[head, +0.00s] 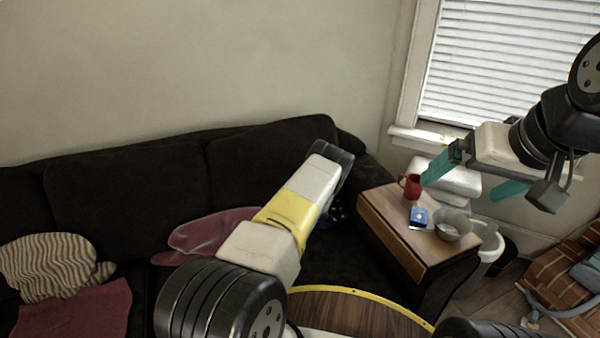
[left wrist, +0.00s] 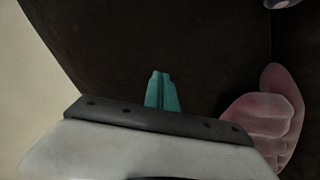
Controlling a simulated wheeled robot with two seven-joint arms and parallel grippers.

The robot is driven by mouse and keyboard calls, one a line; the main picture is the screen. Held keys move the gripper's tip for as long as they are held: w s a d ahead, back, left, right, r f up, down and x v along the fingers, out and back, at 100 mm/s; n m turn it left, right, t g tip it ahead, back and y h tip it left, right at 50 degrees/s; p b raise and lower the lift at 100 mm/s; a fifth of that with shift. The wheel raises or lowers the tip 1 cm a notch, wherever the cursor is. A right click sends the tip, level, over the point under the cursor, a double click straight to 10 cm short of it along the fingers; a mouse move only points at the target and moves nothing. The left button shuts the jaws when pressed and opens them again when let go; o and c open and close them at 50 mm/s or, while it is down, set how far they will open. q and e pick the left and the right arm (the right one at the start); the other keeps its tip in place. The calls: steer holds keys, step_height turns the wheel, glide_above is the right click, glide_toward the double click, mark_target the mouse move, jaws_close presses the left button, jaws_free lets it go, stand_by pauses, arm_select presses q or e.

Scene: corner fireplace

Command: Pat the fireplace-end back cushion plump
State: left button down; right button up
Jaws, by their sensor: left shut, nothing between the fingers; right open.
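The dark sofa (head: 70,190) has two dark back cushions. The right one (head: 250,160) stands nearer the brick surface and leans upright against the sofa back. My left arm reaches to its right part, with the left gripper (head: 335,160) there; its fingers are hidden in the head view. In the left wrist view the left gripper's teal fingers (left wrist: 161,76) are shut together and empty, pointing at dark cushion fabric (left wrist: 180,40). I cannot tell whether they touch it. My right gripper (head: 462,190) is open and empty, in the air above the side table.
A wooden side table (head: 385,225) holds a red mug (head: 411,187), a blue box (head: 419,216) and a grey bowl (head: 452,224). A pink cushion (head: 205,235) and a striped pillow (head: 48,265) lie on the seat. A round wooden table (head: 350,312) stands in front. Brick (head: 560,285) shows lower right.

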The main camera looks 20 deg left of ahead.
arm_select(q)
steer(key=shift+x, duration=1.3)
steer(key=w+d, duration=0.3)
steer(key=d, duration=0.5)
steer(key=shift+w+d+r, duration=0.2)
steer(key=shift+d+r, duration=0.1)
steer(key=shift+d, duration=0.05)
stand_by(1.1)
